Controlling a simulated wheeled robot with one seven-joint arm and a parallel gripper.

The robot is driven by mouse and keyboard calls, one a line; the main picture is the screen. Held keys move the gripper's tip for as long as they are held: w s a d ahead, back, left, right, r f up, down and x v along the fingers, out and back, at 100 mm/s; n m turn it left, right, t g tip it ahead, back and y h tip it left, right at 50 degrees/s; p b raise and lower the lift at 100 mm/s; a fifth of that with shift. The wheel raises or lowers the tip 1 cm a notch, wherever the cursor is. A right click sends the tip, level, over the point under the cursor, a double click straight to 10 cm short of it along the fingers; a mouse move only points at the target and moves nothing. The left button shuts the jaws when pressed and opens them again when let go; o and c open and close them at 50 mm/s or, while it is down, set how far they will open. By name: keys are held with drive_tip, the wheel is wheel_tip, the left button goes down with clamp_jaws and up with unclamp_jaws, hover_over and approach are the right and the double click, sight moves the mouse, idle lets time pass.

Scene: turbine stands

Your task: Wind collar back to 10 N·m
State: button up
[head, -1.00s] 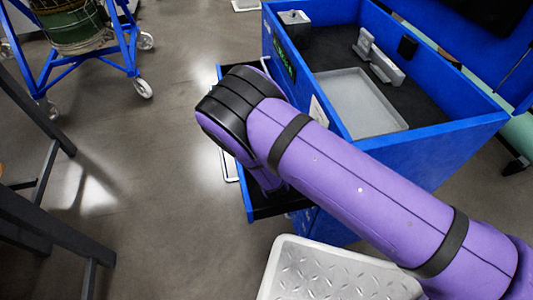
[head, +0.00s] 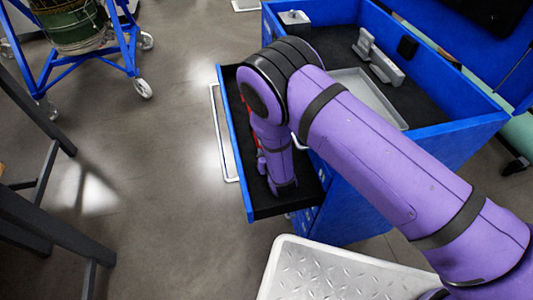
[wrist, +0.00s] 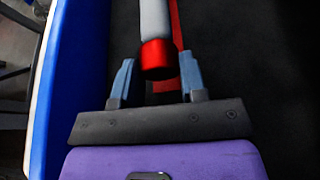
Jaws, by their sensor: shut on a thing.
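A tool with a grey shaft (wrist: 155,18) and a red end collar (wrist: 158,56) lies over the dark drawer floor in the wrist view. A red strip runs beside and behind it. My gripper (wrist: 157,72) has one blue-grey finger on each side of the red end and is shut on it. Finger contact is hard to make out in the dim picture. In the head view, my arm reaches down into the open drawer (head: 262,206), and only a sliver of red shows beside my wrist. No torque scale or number is readable.
The blue cabinet (head: 455,135) has a grey tray (head: 365,92) and a grey fixture (head: 378,57) on top. The drawer's white handle (head: 222,135) faces left. A white tread plate (head: 335,275) stands in front. A blue wheeled stand (head: 85,55) is at upper left; floor between is clear.

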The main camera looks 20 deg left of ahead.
drive_tip(key=shift+m+y, duration=0.3)
drive_tip(key=shift+m, duration=0.1)
drive_tip(key=shift+d+f, duration=0.1)
idle(0.3)
drive_tip(key=o, duration=0.9)
drive_tip(key=shift+o, duration=0.2)
drive_tip(key=v, duration=1.1)
drive_tip(key=shift+w, duration=0.15)
